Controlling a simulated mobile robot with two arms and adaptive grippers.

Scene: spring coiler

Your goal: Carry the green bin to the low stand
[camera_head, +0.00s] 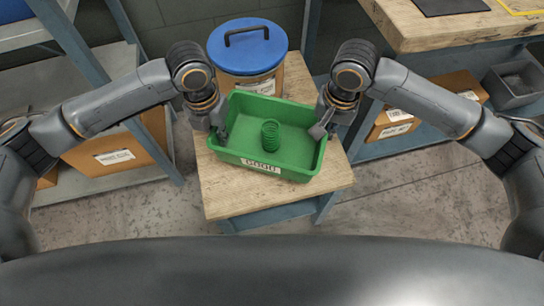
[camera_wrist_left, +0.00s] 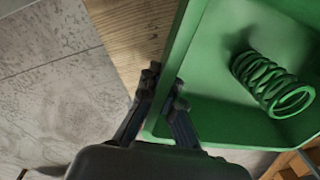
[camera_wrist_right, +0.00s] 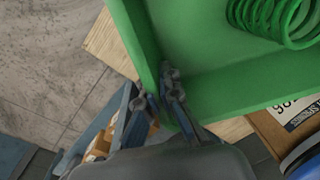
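The green bin (camera_head: 290,163) is upright over the wooden top of the low stand (camera_head: 225,200), with a "GOOD" label on its front. I cannot tell if its base touches the wood. A green spring (camera_head: 270,135) stands inside it; the spring also shows in the left wrist view (camera_wrist_left: 270,85) and the right wrist view (camera_wrist_right: 272,18). My left gripper (camera_head: 221,132) is shut on the bin's left wall, one finger on each side (camera_wrist_left: 166,85). My right gripper (camera_head: 321,130) is shut on the right wall likewise (camera_wrist_right: 157,90).
A cardboard drum (camera_head: 262,80) with a blue lid (camera_head: 247,46) stands right behind the bin. A workbench (camera_head: 440,30) is at the upper right, with boxes (camera_head: 395,122) below. A shelf with a cardboard box (camera_head: 105,155) is at left. Bare floor (camera_head: 420,195) lies right of the stand.

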